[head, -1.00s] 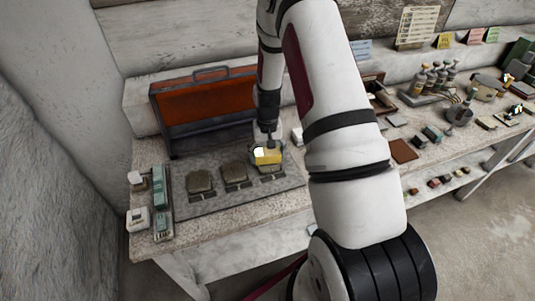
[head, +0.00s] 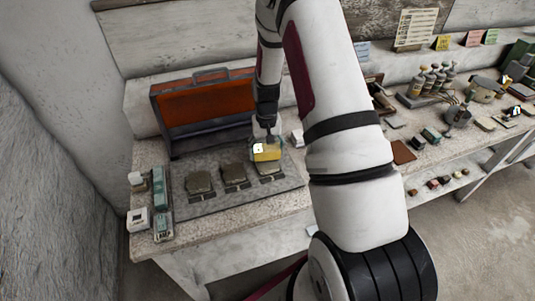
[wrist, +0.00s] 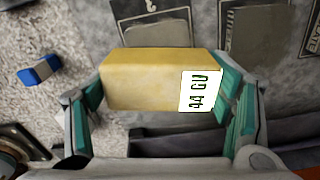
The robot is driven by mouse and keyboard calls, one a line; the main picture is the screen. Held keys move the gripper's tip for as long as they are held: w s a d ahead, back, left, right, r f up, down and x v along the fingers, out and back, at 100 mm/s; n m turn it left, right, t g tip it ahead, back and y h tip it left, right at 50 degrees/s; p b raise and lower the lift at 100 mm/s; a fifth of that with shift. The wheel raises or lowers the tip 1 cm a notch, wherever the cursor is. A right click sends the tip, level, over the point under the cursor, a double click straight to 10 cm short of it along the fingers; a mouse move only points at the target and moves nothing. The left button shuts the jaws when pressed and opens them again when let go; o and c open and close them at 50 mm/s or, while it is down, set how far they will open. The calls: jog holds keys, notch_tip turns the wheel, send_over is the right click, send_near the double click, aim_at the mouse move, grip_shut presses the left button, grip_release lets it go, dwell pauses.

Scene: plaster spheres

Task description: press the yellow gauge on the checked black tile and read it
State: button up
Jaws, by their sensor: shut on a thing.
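The yellow gauge (head: 267,153) is between the fingers of my gripper (head: 267,138), at the rightmost of three dark tiles on the grey board. In the wrist view the gauge (wrist: 140,80) fills the space between the teal finger pads of my gripper (wrist: 158,92). Its white display (wrist: 199,91) reads "44 GU", turned sideways. Part of the rightmost tile (head: 272,170) shows below the gauge; the gauge hides the rest. I cannot tell whether the gauge is flat against the tile, nor see a check mark on it.
The other two tiles, the left one (head: 199,183) and the middle one (head: 234,174), lie on the grey board (head: 215,204). An orange-fronted case (head: 205,103) stands behind. Teal and white blocks (head: 160,187) stand at the left. Bottles and small blocks crowd the bench at right.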

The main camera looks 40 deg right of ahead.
jog(key=shift+r+p, duration=0.45)
jog(key=shift+r, duration=1.8)
